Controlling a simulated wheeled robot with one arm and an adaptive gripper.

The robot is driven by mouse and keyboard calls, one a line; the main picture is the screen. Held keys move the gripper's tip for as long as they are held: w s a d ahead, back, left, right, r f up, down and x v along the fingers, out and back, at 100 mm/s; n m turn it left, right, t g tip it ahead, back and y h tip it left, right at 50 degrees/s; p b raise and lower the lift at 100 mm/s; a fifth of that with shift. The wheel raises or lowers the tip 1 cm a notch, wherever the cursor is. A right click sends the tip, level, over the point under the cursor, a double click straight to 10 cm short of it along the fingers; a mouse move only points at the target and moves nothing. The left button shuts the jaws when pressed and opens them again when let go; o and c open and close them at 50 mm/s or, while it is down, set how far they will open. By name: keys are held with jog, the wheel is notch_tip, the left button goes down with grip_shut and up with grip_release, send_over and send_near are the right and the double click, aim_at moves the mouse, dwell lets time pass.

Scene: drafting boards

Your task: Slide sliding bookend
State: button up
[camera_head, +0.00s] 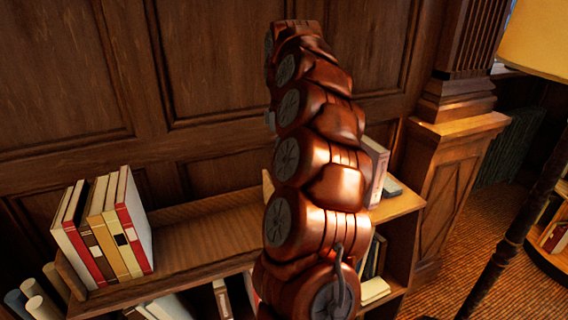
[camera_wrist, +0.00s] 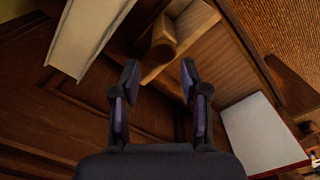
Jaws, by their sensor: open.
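In the wrist view, the bookend appears as a wooden piece with a thick rounded knob (camera_wrist: 164,42) on the wooden shelf. My gripper (camera_wrist: 159,78) is open. Its two dark fingertips point toward the knob, which shows beyond and between them. Nothing is between the fingers, and I see no clear contact. In the head view my arm covers the middle of the shelf and hides my gripper. Only a small light wooden edge (camera_head: 268,184) shows beside the arm there; I cannot tell if it is the bookend.
Several upright books (camera_head: 105,228) stand at the left end of the shelf top (camera_head: 200,245); bare wood lies right of them. Another book (camera_head: 376,168) stands right of my arm. In the wrist view, pale books flank the fingers at upper left (camera_wrist: 88,35) and lower right (camera_wrist: 258,137).

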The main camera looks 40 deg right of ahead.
jog(key=shift+r, duration=1.45)
